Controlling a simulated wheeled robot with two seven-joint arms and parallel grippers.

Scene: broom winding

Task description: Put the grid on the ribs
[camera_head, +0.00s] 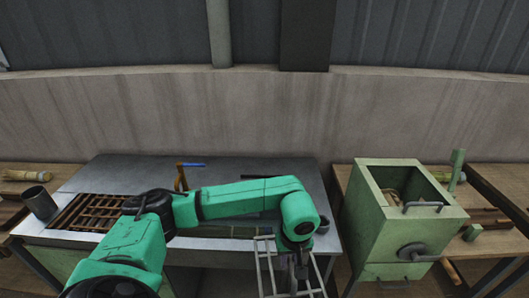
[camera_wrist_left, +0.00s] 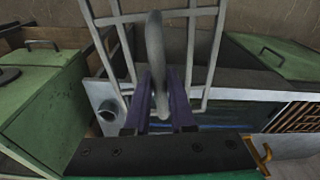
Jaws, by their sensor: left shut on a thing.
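My left gripper (camera_head: 298,262) is at the front right corner of the metal table and points down. It is shut on the handle of a pale grey wire grid (camera_head: 266,268). In the left wrist view, the grey handle stands between the two purple fingers (camera_wrist_left: 160,105), and the bars of the grid (camera_wrist_left: 206,50) spread out beyond it. The grid appears held in the air at the table's front edge, partly hidden by my arm. Brown slats, possibly the ribs (camera_head: 90,212), lie in the left part of the table, partly behind my arm. My right gripper is out of view.
A green open-topped box (camera_head: 375,215) with handles stands right of the table. A dark cylinder (camera_head: 39,203) stands at the table's left end. An orange and blue tool (camera_head: 182,175) stands at the back. A dark cup (camera_wrist_left: 108,112) is near the grid.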

